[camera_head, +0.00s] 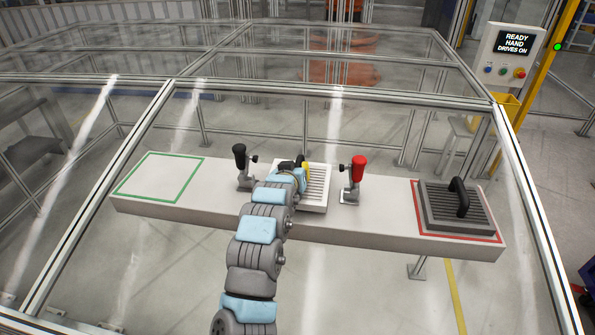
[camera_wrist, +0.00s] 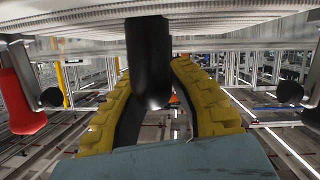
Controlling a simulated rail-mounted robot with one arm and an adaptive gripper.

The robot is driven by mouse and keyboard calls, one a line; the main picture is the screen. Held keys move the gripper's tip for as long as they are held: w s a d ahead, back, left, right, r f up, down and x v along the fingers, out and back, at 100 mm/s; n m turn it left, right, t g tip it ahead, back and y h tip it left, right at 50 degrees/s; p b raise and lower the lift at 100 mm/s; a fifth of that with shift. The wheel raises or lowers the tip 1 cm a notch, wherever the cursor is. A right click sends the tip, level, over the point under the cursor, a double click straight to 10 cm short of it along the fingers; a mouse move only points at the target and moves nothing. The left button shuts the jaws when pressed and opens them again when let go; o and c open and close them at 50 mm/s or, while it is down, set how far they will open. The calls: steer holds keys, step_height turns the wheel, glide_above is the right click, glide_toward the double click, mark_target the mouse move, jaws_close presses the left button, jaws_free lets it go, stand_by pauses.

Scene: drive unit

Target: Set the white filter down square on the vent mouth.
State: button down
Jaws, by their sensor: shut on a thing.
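The white filter (camera_head: 316,188) is a slatted square plate over the middle of the bench, between two clamps. In the wrist view its pale ribbed face (camera_wrist: 230,22) fills the top, with a black handle (camera_wrist: 148,50) standing out from it. My gripper (camera_head: 301,170) is over the filter; in the wrist view its yellow fingers (camera_wrist: 151,76) are shut around the handle. The vent mouth is not visible, and what lies under the filter is hidden. I cannot tell whether the filter touches the bench or hangs just above it. It looks roughly in line with the bench.
A black-handled clamp (camera_head: 241,165) stands left of the filter and a red-handled clamp (camera_head: 356,178) right, both handles upright. A dark grey filter (camera_head: 447,213) lies in the red square at right. The green square (camera_head: 160,177) at left is empty. A panel (camera_head: 510,55) reads READY.

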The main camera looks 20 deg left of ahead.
steer(key=shift+f, duration=0.85)
steer(key=shift+f, duration=0.1)
steer(key=c, duration=1.1)
jaws_free()
steer(key=shift+s, duration=0.1)
steer(key=shift+v, duration=0.95)
steer(key=shift+b+v, duration=0.4)
steer(key=shift+v, duration=2.3)
steer(key=shift+b+v, duration=0.4)
steer(key=shift+v, duration=1.95)
